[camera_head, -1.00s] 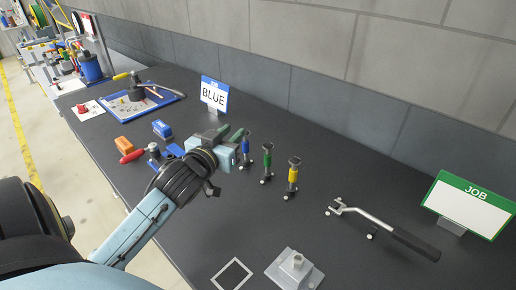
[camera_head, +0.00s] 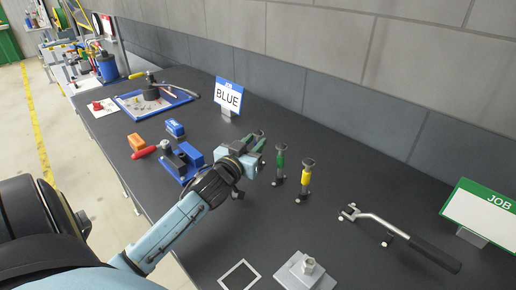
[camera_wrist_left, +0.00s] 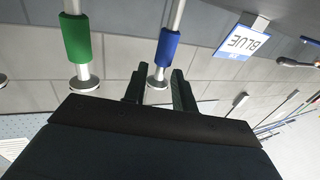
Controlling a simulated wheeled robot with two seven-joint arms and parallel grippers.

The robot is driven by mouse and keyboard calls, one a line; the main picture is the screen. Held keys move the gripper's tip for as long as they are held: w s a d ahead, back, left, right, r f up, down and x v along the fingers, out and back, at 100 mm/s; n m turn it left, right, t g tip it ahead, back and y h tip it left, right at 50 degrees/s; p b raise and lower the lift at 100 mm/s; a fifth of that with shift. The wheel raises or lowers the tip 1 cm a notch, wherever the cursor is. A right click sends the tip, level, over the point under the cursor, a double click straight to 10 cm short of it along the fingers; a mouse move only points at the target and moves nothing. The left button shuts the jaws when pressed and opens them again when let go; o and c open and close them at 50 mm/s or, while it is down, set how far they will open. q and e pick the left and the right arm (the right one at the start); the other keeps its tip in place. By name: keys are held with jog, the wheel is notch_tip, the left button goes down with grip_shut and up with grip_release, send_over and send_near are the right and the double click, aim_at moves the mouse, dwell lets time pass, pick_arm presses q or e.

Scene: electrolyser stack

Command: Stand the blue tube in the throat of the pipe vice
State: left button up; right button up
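The blue tube (camera_wrist_left: 168,48) shows in the left wrist view with a grey disc-like end. In the head view it is hidden behind my left gripper (camera_head: 258,143). The gripper's dark fingers (camera_wrist_left: 158,88) are spread, with the tube's end showing between them and a gap on both sides. I cannot tell how deep the tube is between them. A blue clamp-like device (camera_head: 184,163), which looks like the pipe vice, stands left of my gripper; its throat is not clear. My right gripper is not in view.
A green tube (camera_head: 280,162) and a yellow tube (camera_head: 303,184) stand upright close right of my gripper. A BLUE sign (camera_head: 228,97) stands behind. A long-handled tool (camera_head: 415,245), a JOB sign (camera_head: 482,212) and a grey block (camera_head: 305,272) are right and front. An orange block (camera_head: 136,143) lies left.

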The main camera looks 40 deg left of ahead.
pick_arm(q)
jog(key=shift+x, duration=1.35)
grip_shut()
jog(key=shift+r, duration=0.1)
